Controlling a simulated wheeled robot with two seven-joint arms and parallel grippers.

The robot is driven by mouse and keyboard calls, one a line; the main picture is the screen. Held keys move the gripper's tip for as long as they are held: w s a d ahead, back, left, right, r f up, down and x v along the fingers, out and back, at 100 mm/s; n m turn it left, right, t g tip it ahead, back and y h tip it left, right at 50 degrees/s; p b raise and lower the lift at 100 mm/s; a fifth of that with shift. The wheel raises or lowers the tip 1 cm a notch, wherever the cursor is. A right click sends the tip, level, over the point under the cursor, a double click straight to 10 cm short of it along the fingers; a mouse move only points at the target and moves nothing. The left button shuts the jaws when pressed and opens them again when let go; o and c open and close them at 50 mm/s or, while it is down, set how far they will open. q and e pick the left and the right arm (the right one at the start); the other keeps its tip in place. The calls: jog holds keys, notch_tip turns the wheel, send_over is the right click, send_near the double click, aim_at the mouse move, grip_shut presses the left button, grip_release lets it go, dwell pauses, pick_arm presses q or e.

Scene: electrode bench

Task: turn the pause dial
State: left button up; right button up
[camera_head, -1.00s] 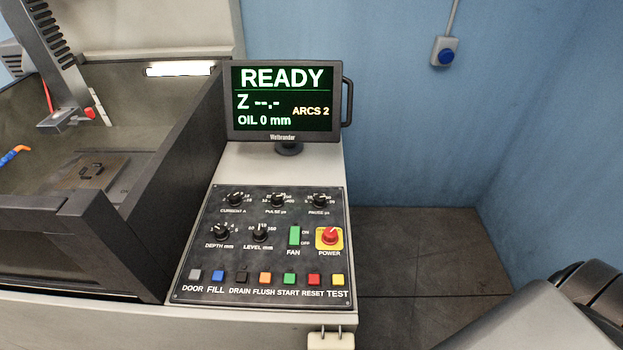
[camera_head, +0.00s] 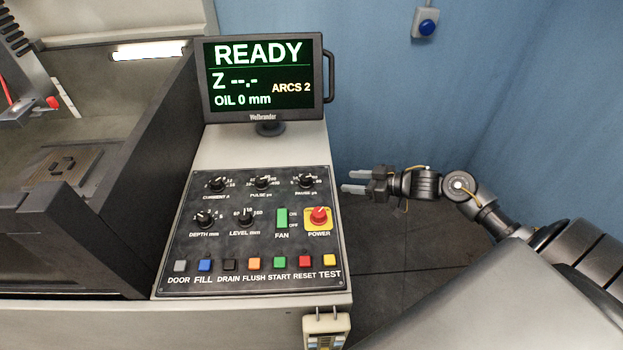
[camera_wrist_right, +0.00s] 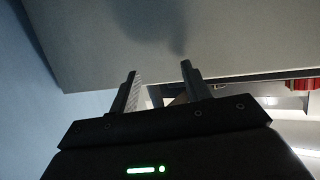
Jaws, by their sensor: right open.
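The pause dial (camera_head: 306,181) is a black knob at the top right of the dark control panel (camera_head: 262,262), with a printed scale around it. My right gripper (camera_head: 350,181) is open and empty, just right of the panel's edge in the head view, apart from the dial. In the right wrist view its two fingers (camera_wrist_right: 158,75) stand apart in front of a plain grey surface; the dial cannot be made out there. My left gripper is not in view.
The monitor (camera_head: 264,78) reads READY and ARCS 2. The red power knob (camera_head: 318,216) sits just below the pause dial. Other dials, a green fan switch (camera_head: 282,218) and a row of coloured buttons share the panel. A dark-walled tank (camera_head: 150,150) stands at left.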

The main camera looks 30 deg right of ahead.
aim_at(308, 178)
jog(key=s+a+r+n+g+y, duration=0.1)
jog(key=s+a+r+n, duration=0.15)
jog(key=r, duration=0.25)
jog(key=s+a+r+n+g+y, duration=0.1)
jog(key=s+a+r+g, duration=0.15)
jog(key=r, duration=0.25)
jog(key=shift+t, duration=0.55)
jog(key=x, duration=0.3)
jog(key=p+x, duration=0.1)
jog(key=x, duration=0.7)
jog(key=shift+w+r+p, duration=0.2)
jog(key=shift+w+p, duration=0.15)
jog(key=shift+w, duration=0.05)
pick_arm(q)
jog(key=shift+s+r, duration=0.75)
pick_arm(e)
jog(key=c, duration=1)
